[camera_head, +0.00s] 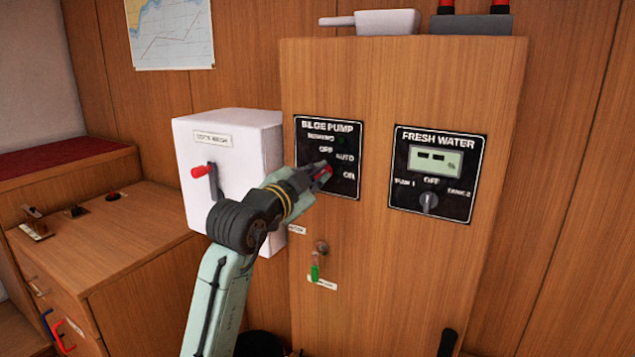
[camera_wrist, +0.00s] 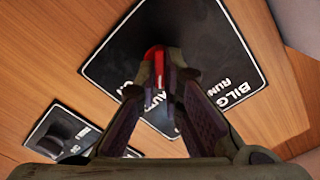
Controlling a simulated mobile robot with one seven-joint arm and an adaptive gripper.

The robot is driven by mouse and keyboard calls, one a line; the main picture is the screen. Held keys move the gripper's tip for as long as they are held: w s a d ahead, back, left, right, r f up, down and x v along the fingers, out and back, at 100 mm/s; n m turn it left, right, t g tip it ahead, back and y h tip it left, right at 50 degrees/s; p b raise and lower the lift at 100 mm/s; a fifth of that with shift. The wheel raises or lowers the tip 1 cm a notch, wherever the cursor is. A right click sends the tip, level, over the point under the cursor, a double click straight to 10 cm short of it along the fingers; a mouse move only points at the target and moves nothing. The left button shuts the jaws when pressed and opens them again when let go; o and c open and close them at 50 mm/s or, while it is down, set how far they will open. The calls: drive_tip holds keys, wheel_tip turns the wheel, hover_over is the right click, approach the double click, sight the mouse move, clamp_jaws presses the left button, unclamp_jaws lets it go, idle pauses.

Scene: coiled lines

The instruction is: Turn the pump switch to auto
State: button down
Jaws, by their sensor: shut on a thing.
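The bilge pump panel (camera_head: 319,138) is a black plate on the wooden cabinet, marked RUNNING, OFF, AUTO and ON. My gripper (camera_head: 322,172) is at the lower middle of this panel, with its fingers shut on the pump switch. A red part of the switch (camera_wrist: 154,54) shows between the fingertips in the wrist view, beside the AUTO lettering. The gripper hides most of the switch, so I cannot tell exactly which mark it points to. The panel also shows tilted in the wrist view (camera_wrist: 222,50).
A fresh water panel (camera_head: 437,136) with a display and grey knob is to the right. A white box (camera_head: 237,135) with a red-tipped lever stands out on the left, close to my arm. A key with a green tag (camera_head: 315,272) hangs below. A pan-like grey object (camera_head: 388,21) lies on top.

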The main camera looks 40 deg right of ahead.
drive_tip(key=shift+m, duration=0.3)
drive_tip(key=c, duration=1.7)
unclamp_jaws()
drive_tip(key=v, duration=1.2)
